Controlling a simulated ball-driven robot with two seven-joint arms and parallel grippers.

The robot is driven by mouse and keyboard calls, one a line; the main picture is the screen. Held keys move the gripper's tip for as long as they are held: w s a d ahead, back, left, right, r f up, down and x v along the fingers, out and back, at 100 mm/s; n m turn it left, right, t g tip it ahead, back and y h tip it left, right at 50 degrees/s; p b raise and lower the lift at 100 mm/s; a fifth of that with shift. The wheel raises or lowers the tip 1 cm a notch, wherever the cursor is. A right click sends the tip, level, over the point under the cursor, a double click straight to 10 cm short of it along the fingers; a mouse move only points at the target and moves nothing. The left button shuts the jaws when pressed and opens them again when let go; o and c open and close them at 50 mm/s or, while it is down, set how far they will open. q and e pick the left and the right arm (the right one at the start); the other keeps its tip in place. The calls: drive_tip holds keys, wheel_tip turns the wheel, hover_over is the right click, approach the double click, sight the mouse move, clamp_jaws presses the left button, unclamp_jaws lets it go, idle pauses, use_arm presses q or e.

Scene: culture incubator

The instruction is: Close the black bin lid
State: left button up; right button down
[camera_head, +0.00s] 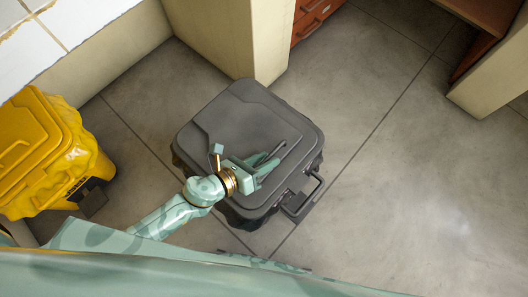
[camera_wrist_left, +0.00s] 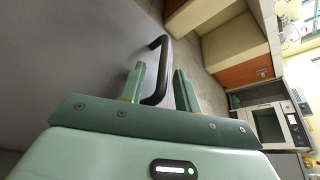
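The black bin (camera_head: 252,218) stands on the floor in the middle of the head view. Its dark grey lid (camera_head: 235,112) covers the top; I cannot tell whether it is fully down. My left gripper (camera_head: 274,165) is over the front right part of the lid. In the left wrist view, its two fingers (camera_wrist_left: 160,85) are apart, with a black bar handle (camera_wrist_left: 157,43) passing between them. The lid's grey surface (camera_wrist_left: 75,60) fills the left of that view. Contact between fingers and handle is unclear. My right gripper is not in view.
A yellow bin (camera_head: 45,150) stands to the left. A cream wall end (camera_head: 228,40) rises close behind the black bin, with red-brown drawers (camera_head: 313,18) beyond it. The grey floor on the right is clear.

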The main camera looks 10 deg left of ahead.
use_arm(q)
drive_tip(key=shift+a+r, duration=0.1)
